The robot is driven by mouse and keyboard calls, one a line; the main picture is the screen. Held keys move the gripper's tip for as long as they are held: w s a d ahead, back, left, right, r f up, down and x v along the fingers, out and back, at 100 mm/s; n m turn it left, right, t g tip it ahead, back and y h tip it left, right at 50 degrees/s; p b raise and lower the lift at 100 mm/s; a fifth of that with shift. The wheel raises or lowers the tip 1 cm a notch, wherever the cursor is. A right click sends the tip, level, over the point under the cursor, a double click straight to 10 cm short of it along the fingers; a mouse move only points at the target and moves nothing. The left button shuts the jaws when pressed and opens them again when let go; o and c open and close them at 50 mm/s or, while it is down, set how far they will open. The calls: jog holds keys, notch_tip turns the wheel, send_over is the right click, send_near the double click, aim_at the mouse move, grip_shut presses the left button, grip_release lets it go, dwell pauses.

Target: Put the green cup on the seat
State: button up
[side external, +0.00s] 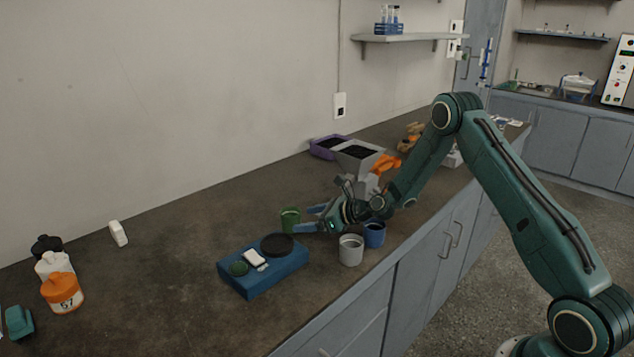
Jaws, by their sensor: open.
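The green cup (290,220) stands upright on the dark bench, just behind the blue shaker box (262,284). My gripper (311,219) is low over the bench to the right of the cup. The box top bears a black round disc (277,245), a small green round patch (238,268) and a white piece (254,258). Which of these is the seat is not clear from this view.
A grey cup (351,250) and a blue cup (375,234) stand near the bench's front edge, below my wrist. Bottles (62,292) stand far left.

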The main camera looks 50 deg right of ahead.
aim_at(300, 219)
jog(key=shift+w+a+f, duration=0.15)
jog(key=shift+w+f, duration=0.05)
jog(key=shift+w, duration=0.2)
jog(key=shift+x, duration=2.6)
jog(key=shift+a, duration=0.1)
jog(key=shift+r, duration=0.1)
jog(key=c, duration=1.2)
jog(key=shift+o, duration=0.2)
jog(key=shift+r, duration=0.1)
notch_tip(300, 219, up, 20)
